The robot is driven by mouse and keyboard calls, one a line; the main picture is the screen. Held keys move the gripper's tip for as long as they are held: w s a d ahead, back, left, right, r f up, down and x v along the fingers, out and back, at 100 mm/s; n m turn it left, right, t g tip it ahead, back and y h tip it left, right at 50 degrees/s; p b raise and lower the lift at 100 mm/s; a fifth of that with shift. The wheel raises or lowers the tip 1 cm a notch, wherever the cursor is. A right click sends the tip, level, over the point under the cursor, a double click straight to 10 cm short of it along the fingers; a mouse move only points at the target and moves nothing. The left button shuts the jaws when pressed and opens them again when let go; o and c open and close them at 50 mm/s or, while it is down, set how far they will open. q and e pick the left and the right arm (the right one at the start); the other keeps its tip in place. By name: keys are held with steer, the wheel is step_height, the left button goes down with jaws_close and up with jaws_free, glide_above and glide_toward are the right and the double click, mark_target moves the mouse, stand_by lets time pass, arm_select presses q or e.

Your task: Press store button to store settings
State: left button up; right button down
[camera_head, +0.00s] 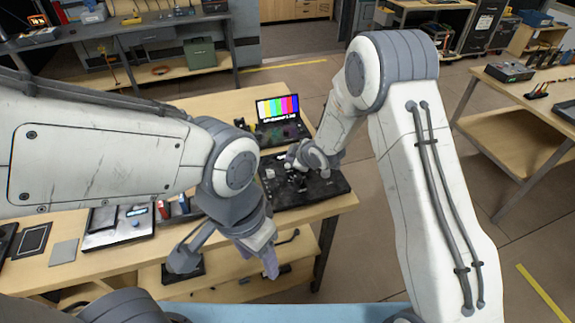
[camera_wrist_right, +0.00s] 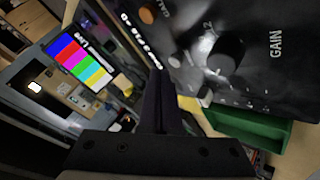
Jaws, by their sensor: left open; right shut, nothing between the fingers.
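A black control panel (camera_head: 325,191) lies on the wooden table near its right end. In the right wrist view the panel (camera_wrist_right: 285,75) fills the upper right, with the word GAIN, a large dark knob (camera_wrist_right: 222,55) and a small orange round part (camera_wrist_right: 146,15). I cannot make out which control is the store button. My right gripper (camera_head: 297,163) is over the panel's left part; its shut, empty fingers (camera_wrist_right: 160,85) are close to the panel, contact unclear. My left gripper (camera_head: 228,264) is open and empty, low in front of the table edge.
A laptop (camera_head: 280,118) with colour bars stands behind the panel. A lower shelf (camera_head: 225,275) runs beneath.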

steer(key=shift+f, duration=0.1)
stand_by(0.3)
steer(key=shift+f+b, duration=0.3)
steer(key=shift+b, duration=0.2)
steer(key=shift+f+b, duration=0.45)
stand_by(0.4)
stand_by(0.3)
steer(key=shift+r+p, duration=0.6)
steer(key=shift+r, duration=0.25)
step_height(320, 180, up, 5)
steer(key=p, duration=0.3)
steer(key=shift+p, duration=0.4)
